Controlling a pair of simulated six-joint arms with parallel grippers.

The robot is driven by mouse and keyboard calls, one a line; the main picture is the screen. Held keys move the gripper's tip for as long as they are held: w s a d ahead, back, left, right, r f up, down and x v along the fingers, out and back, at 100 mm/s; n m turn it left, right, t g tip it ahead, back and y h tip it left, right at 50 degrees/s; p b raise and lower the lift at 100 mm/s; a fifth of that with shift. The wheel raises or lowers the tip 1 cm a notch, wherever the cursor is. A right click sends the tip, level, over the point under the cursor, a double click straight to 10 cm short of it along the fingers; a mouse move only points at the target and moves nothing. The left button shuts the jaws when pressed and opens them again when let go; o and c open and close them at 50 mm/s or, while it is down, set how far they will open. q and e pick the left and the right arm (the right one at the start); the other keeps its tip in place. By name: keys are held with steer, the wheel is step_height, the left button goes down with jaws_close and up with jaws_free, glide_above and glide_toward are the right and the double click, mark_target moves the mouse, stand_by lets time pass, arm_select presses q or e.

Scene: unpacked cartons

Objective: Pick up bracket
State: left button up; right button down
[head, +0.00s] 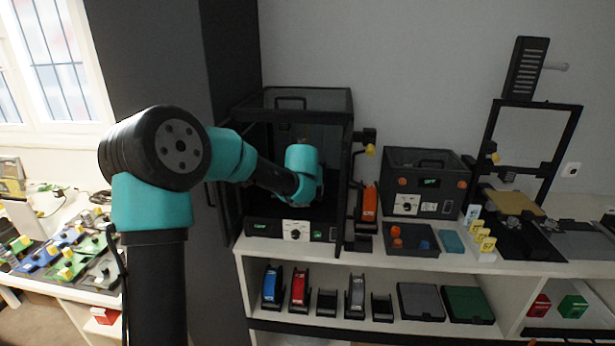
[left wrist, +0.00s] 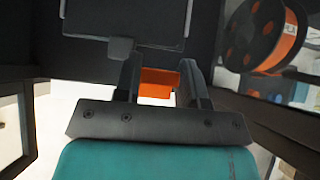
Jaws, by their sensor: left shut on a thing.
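My left arm reaches into a dark box-shaped printer (head: 292,232) on the shelf top. In the head view its wrist hides the fingers and what they hold. In the left wrist view my left gripper (left wrist: 160,74) has its two dark fingers on either side of an orange piece, which looks like the bracket (left wrist: 158,78). The gripper is shut on it. Only part of the bracket shows between the fingers; its far end is out of sight. My right gripper is in neither view.
The printer's frame and open door stand close around the arm. An orange spool (left wrist: 268,38) hangs near the gripper at upper right. To the right on the shelf top are a black control box (head: 422,184), a dark tray (head: 411,250) and an open-frame printer (head: 535,135).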

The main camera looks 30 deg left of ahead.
arm_select(q)
steer(key=shift+s+d+r, duration=0.1)
steer(key=shift+s+d, duration=0.45)
steer(key=shift+s, duration=0.3)
steer(key=shift+s+d+r, duration=0.1)
steer(key=shift+s+d, duration=0.4)
steer(key=shift+s, duration=0.35)
